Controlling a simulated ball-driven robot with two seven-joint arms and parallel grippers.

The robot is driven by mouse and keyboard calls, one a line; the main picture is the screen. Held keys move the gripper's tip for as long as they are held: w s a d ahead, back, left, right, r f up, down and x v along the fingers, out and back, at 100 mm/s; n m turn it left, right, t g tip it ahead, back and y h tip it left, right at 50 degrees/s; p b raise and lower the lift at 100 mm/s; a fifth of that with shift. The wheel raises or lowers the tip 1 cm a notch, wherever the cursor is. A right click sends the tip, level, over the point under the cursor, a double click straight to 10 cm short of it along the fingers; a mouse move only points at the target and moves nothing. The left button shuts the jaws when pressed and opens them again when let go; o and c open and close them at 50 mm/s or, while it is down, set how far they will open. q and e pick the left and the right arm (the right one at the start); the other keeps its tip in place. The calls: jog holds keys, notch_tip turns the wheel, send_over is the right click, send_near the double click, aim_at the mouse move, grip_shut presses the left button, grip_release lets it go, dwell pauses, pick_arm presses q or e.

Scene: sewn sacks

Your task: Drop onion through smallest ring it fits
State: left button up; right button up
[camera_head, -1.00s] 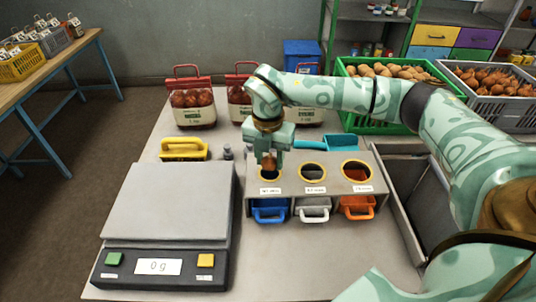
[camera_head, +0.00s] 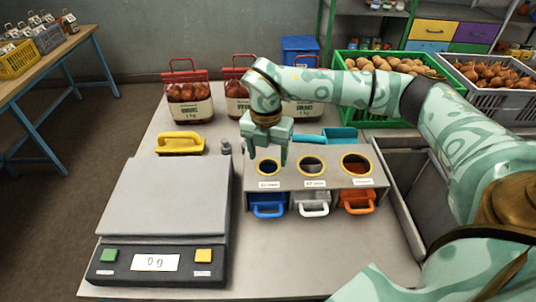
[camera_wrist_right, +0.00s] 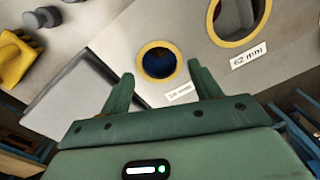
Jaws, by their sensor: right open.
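My right gripper (camera_head: 268,156) is open and empty just above the left ring (camera_head: 268,176), the smallest of three yellow-rimmed rings on a grey sorting box. The middle ring (camera_head: 311,173) is larger and the right ring (camera_head: 356,175) is largest. The right wrist view shows the fingers (camera_wrist_right: 161,75) apart around the left ring (camera_wrist_right: 141,70), with dark blue inside it. The middle ring (camera_wrist_right: 216,36) is labelled 62 mm there. The onion is not visible between the fingers or on the table. My left gripper is not in view.
Blue (camera_head: 268,208), white (camera_head: 311,208) and orange (camera_head: 356,205) drawers sit under the rings. A scale (camera_head: 170,200) reading 0 g stands left. Onion bags (camera_head: 190,105), a yellow-handled tool (camera_head: 180,143) and a teal scoop (camera_head: 340,137) lie behind. Crates (camera_head: 350,118) stand back right.

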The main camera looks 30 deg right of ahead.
notch_tip(320, 180, up, 15)
jog(key=p, duration=0.2)
jog(key=shift+w+a+r, duration=0.15)
jog(key=shift+w+r, duration=0.05)
jog(key=shift+w, duration=0.05)
dwell(0.7)
